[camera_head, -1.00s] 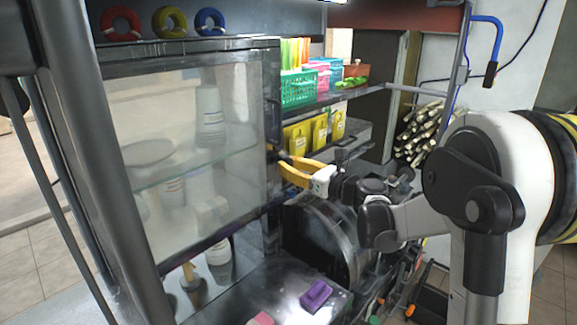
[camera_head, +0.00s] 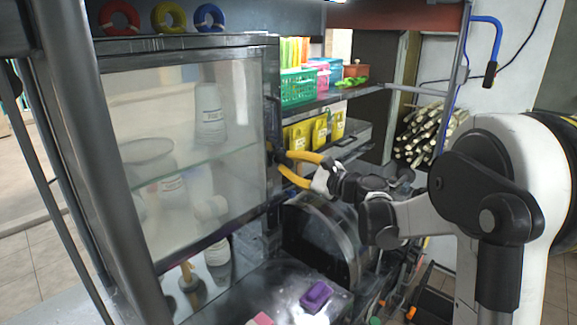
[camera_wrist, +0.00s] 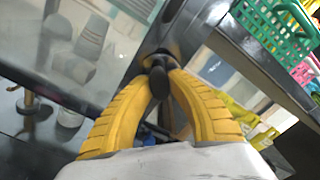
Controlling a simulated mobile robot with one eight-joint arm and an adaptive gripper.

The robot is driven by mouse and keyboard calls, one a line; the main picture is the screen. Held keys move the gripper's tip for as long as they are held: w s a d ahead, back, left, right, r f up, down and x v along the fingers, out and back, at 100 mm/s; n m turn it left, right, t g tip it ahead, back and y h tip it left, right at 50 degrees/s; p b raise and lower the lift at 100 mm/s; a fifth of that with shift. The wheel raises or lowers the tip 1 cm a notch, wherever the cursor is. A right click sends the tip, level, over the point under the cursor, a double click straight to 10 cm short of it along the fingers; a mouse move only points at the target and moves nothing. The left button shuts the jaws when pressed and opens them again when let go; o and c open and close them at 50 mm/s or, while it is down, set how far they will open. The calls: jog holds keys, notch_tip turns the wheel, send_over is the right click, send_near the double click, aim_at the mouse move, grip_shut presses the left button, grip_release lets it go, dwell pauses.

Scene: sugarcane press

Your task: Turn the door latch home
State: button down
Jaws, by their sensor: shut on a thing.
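The glass cabinet door (camera_head: 190,150) stands at the left in the head view, and its pane fills the left of the wrist view. The door latch is a small dark knob (camera_wrist: 158,75) on the dark door frame, at the upper middle of the wrist view. My gripper (camera_head: 273,158) has yellow fingers and reaches the door's right edge from the right. In the wrist view the fingertips (camera_wrist: 159,72) are shut around the dark latch, one on each side. The fingertips and part of the latch hide each other in the head view.
A shelf right of the door holds a green basket (camera_head: 298,87) and yellow packets (camera_head: 320,130). A round dark machine part (camera_head: 322,238) stands below my gripper. A purple block (camera_head: 316,296) lies on the surface in front. Sugarcane stalks (camera_head: 428,133) are stacked behind.

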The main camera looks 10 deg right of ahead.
jog(key=n, duration=0.4)
jog(key=shift+n, duration=0.3)
jog(key=shift+r+n+b, duration=0.15)
jog(key=shift+n+b, duration=0.3)
jog(key=shift+n, duration=1.85)
jog(key=c, duration=1.2)
grip_release()
jog(key=shift+w, duration=0.1)
jog(key=shift+c, duration=0.2)
jog(key=shift+d, duration=0.1)
jog(key=v, duration=1.2)
